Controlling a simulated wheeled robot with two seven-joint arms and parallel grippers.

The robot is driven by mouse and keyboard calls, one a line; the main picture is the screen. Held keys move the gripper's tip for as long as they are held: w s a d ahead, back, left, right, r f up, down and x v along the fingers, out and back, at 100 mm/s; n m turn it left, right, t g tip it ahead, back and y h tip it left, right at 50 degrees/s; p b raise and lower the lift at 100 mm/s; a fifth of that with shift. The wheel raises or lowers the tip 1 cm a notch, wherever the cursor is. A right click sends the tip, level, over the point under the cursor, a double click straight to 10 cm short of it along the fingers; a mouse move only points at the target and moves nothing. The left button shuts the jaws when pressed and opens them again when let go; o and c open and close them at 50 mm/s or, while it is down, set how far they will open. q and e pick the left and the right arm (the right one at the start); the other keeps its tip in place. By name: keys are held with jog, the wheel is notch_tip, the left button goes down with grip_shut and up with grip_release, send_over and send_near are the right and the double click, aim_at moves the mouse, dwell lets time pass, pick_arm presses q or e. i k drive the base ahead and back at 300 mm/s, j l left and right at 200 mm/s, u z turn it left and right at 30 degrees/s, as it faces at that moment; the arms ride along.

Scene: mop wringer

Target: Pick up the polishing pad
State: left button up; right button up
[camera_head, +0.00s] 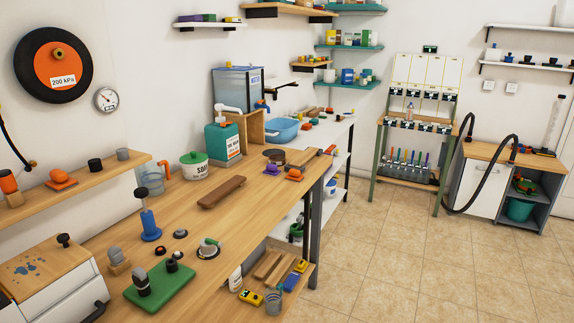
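I cannot tell for sure which thing is the polishing pad. A large black disc with an orange centre (42,72), marked 200 kPa, is on the left wall. Small handled blocks also show: an orange one (60,179) on the left wall shelf, and a purple one (271,169) and an orange one (294,174) at the workbench's far right edge. Neither of my grippers is in view.
The long wooden workbench (225,215) holds a brown board (222,192), a blue plunger-like tool (149,225), a green plate with black knobs (160,286) and a soap pot (194,166). A white cabinet (50,275) stands at lower left. The tiled floor (400,255) at right is clear.

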aim_at(271, 170)
jog(key=l+u, duration=0.1)
jog(key=u, duration=0.25)
jog(key=i+l+u, duration=0.1)
jog(key=u, duration=0.25)
jog(key=l+u, duration=0.1)
jog(key=u, duration=0.2)
jog(key=i+l+u, duration=0.1)
jog(key=l+u, duration=0.3)
jog(key=l, duration=0.45)
jog(key=l+u, duration=0.4)
jog(key=l, duration=0.4)
jog(key=k+l, duration=0.1)
jog(key=l, duration=1.15)
jog(key=k+u, duration=0.05)
